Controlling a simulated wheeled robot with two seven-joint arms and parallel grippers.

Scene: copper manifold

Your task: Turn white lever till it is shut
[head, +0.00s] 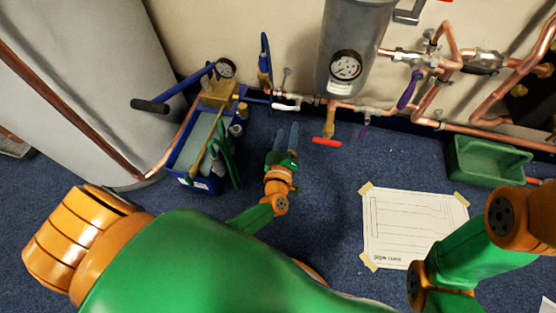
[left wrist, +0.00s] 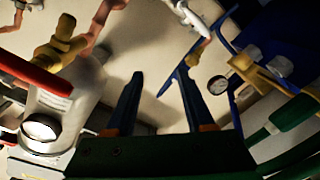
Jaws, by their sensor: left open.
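The white lever (head: 287,107) is on the copper pipe low on the wall, left of the grey vessel. It lies roughly along the pipe in the head view. In the left wrist view a white lever (left wrist: 188,14) shows at the top edge, partly cut off. My left gripper (head: 287,132) is open and empty, below and apart from the lever, with its blue fingers pointing toward the wall. The fingers also show in the left wrist view (left wrist: 165,95), with nothing between them. My right arm shows at the right, but its gripper is not visible.
A red lever (head: 327,141) on a brass valve is just right of my left gripper. A blue lever (head: 265,60) stands up to the left. Purple levers (head: 408,90) are further right. A blue tool crate (head: 185,155) and a pump with a gauge (head: 225,68) stand at left.

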